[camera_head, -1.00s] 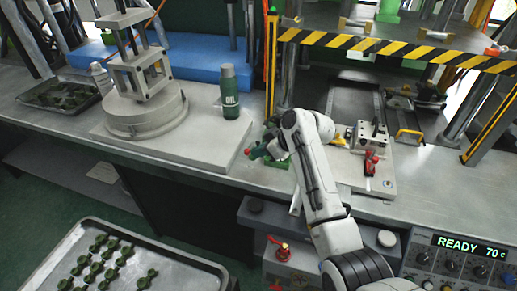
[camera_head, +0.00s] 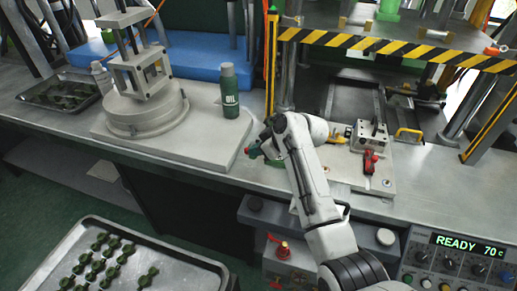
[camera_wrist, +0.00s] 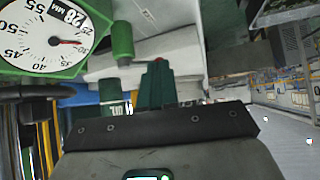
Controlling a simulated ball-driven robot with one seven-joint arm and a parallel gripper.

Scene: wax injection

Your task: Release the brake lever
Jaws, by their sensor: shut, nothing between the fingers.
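My gripper (camera_head: 255,149) is in front of the left post of the striped press, a little above the bench. Its dark green fingers end in a red tip and also show in the wrist view (camera_wrist: 157,82), closed together with nothing held. A small red lever (camera_head: 369,161) stands on the plate beside a metal block, to the right of my arm and well apart from my gripper. I cannot tell for sure that it is the brake lever. A green-framed dial gauge (camera_wrist: 40,35) and a green cylinder (camera_wrist: 122,40) are close by in the wrist view.
A green oil bottle (camera_head: 229,91) and a round metal fixture (camera_head: 147,115) stand left of my gripper. The striped beam (camera_head: 400,48) spans the press above the plate. A red valve (camera_head: 283,252) sits below the bench edge, near my arm. A parts tray (camera_head: 190,262) is lower left.

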